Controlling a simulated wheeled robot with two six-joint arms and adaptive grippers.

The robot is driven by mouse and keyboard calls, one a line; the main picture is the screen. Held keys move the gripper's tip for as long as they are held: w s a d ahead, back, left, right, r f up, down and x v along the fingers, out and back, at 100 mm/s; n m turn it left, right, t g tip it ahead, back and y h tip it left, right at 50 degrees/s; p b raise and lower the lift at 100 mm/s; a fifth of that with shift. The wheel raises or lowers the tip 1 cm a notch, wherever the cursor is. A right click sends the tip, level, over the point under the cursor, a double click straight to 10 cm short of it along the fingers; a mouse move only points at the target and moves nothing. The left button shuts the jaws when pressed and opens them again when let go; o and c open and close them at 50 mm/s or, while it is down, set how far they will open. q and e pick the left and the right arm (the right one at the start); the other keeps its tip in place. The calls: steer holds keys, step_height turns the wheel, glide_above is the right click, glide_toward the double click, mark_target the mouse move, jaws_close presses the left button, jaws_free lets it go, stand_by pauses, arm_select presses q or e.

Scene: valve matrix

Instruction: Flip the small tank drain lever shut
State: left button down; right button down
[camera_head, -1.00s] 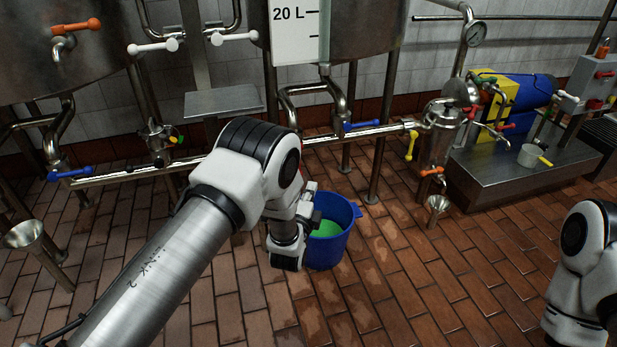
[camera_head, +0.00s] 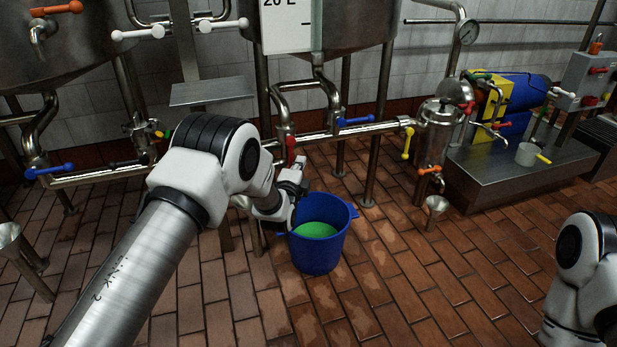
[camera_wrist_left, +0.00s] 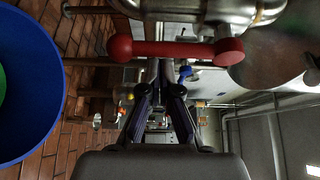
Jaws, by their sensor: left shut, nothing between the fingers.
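The small tank (camera_head: 355,22), with a white scale plate, stands at top centre in the head view. A red lever (camera_head: 291,151) sits on the pipe below it, above the blue bucket. My left gripper (camera_head: 296,166) is just below and beside the red lever. In the left wrist view its fingers (camera_wrist_left: 160,72) are shut and empty; contact with the lever cannot be told. My right gripper is out of view.
A blue bucket (camera_head: 318,255) with green liquid stands on the tiled floor below the gripper; it also shows in the left wrist view (camera_wrist_left: 45,115). A blue lever (camera_head: 356,121) and a yellow lever (camera_head: 408,143) sit on the pipe to the right. Floor right of the bucket is clear.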

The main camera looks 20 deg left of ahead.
arm_select(q)
steer(key=shift+s+a, duration=0.15)
steer(key=shift+a, duration=0.1)
steer(key=shift+s+a+m+p, duration=0.15)
steer(key=shift+m+p, duration=0.15)
steer(key=shift+p, duration=0.35)
